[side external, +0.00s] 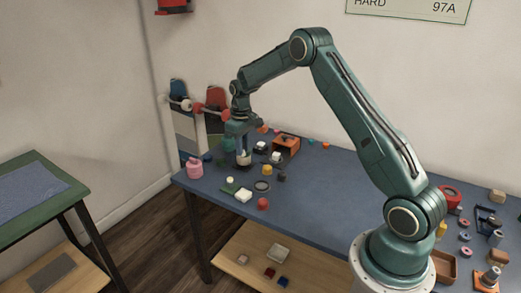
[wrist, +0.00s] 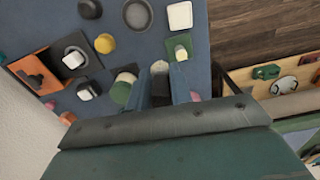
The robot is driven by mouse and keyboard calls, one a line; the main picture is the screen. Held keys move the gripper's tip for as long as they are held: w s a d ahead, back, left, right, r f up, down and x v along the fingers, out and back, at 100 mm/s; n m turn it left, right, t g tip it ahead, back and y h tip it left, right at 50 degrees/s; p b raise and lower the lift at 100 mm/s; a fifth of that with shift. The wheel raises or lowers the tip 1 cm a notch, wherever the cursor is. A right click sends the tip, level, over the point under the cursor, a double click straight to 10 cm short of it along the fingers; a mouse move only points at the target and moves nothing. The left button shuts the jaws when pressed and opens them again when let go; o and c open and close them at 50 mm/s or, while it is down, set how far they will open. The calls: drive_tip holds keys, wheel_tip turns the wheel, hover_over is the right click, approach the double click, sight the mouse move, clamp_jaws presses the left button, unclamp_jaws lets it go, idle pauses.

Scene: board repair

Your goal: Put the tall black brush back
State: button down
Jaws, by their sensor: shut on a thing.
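My gripper (wrist: 162,88) points down over the far left corner of the blue table. Its two blue-grey fingers are shut on a narrow dark thing between them, which I take to be the tall black brush (wrist: 160,92); its lower end is hard to make out. In the side view my gripper (side external: 242,150) is low over the table, just above or beside a cream-topped round piece (side external: 244,160), and the brush cannot be told apart there. A green round piece (wrist: 121,92) and a pale one stand close beside the fingers in the wrist view.
An orange open box (side external: 286,146) stands just right of my gripper. A pink jar (side external: 195,168) is near the table's left edge. The table's middle (side external: 335,190) is clear.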

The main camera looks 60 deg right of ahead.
drive_tip(key=s+d+r+m, duration=0.25)
drive_tip(key=s+d, duration=0.35)
drive_tip(key=d, duration=0.4)
drive_tip(key=s+d+r+m, duration=0.2)
drive_tip(key=s+d+r, duration=0.3)
drive_tip(key=d, duration=0.5)
drive_tip(key=f, duration=1.1)
drive_tip(key=s+f, duration=0.1)
drive_tip(key=f, duration=0.4)
drive_tip(key=shift+s+d+f, duration=0.1)
drive_tip(key=shift+d+f, duration=0.1)
drive_tip(key=shift+f, duration=0.1)
drive_tip(key=shift+f, duration=0.1)
drive_tip(key=shift+f, duration=2.05)
drive_tip(key=shift+f, duration=0.15)
drive_tip(key=c, duration=1.3)
unclamp_jaws()
drive_tip(key=shift+o, duration=0.2)
